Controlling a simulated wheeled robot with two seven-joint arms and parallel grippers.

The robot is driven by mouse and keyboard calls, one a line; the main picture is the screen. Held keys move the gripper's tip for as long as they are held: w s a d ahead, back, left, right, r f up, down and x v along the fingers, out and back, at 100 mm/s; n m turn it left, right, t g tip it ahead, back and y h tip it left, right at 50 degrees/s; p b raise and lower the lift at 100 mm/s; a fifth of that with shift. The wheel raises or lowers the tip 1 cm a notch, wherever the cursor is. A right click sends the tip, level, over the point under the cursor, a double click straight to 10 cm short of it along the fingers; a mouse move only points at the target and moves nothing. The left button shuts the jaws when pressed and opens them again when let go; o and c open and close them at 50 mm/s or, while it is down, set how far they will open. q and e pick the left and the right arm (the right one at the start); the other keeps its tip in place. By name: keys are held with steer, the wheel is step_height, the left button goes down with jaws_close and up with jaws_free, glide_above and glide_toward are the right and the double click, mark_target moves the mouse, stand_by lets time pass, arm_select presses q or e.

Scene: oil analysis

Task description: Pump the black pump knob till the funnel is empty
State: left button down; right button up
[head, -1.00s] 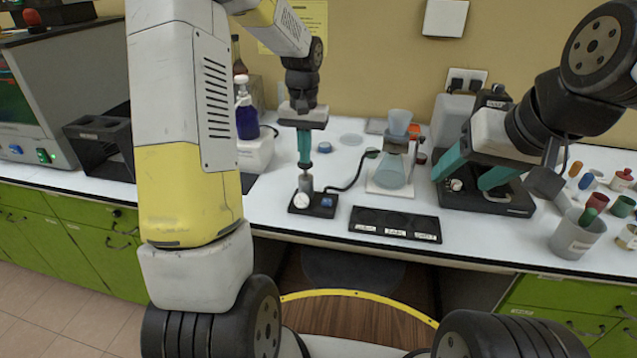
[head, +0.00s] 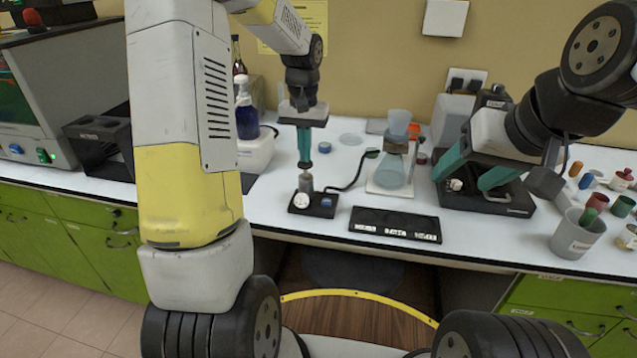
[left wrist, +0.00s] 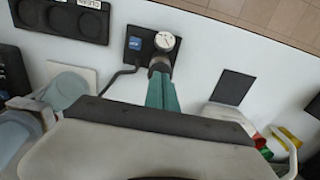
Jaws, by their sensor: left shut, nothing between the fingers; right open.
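The pump has a black base (head: 312,205) with a round white gauge (head: 301,200), a blue button and a short grey cylinder (head: 306,184). My left gripper (head: 304,164) points straight down over the cylinder, its teal fingers shut and empty. In the left wrist view, the gauge (left wrist: 164,40) sits just beyond the fingers. The translucent funnel (head: 398,122) stands on a flask (head: 391,172); its liquid level is unclear.
A dark hose (head: 350,178) runs from the pump toward the flask. A black labelled tray (head: 395,224) lies at the bench's front edge. A blue bottle (head: 246,115) stands behind left. A grey cup (head: 577,235) and several coloured caps are at the right.

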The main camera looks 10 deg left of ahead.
arm_select(q)
steer(key=shift+f, duration=1.35)
steer(key=shift+r, duration=0.1)
steer(key=shift+r, duration=1.8)
steer(key=shift+r, duration=2.5)
